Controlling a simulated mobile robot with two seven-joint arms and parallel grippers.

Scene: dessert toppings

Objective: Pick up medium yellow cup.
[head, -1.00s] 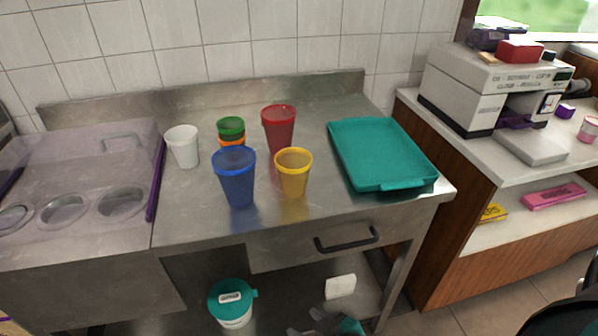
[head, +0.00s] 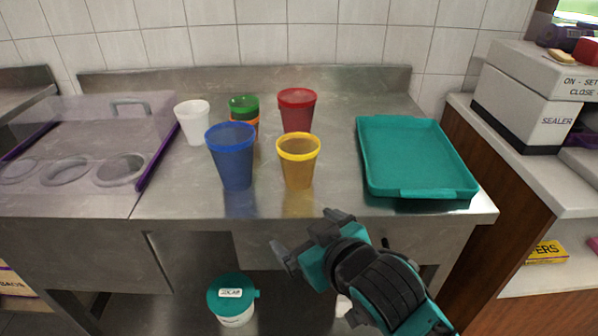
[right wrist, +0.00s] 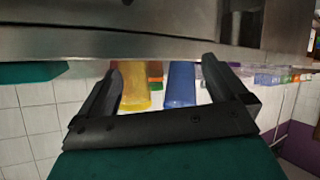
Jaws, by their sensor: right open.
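The yellow cup (head: 298,162) stands upright on the steel counter, near its front, just right of the blue cup (head: 233,158). My right gripper (head: 306,232) is open and empty, in front of the counter's front edge and below the yellow cup in the picture. In the right wrist view the yellow cup (right wrist: 135,88) shows between the open fingers (right wrist: 160,85), nearer one finger, and the blue cup (right wrist: 181,85) shows near the other. The gripper is apart from both cups. My left gripper is not in view.
A red cup (head: 297,110), a white cup (head: 193,122) and stacked green and orange cups (head: 243,108) stand behind. A teal tray (head: 380,184) lies to the right. A clear-lidded unit (head: 85,130) is on the left. A lidded tub (head: 232,305) sits below the counter.

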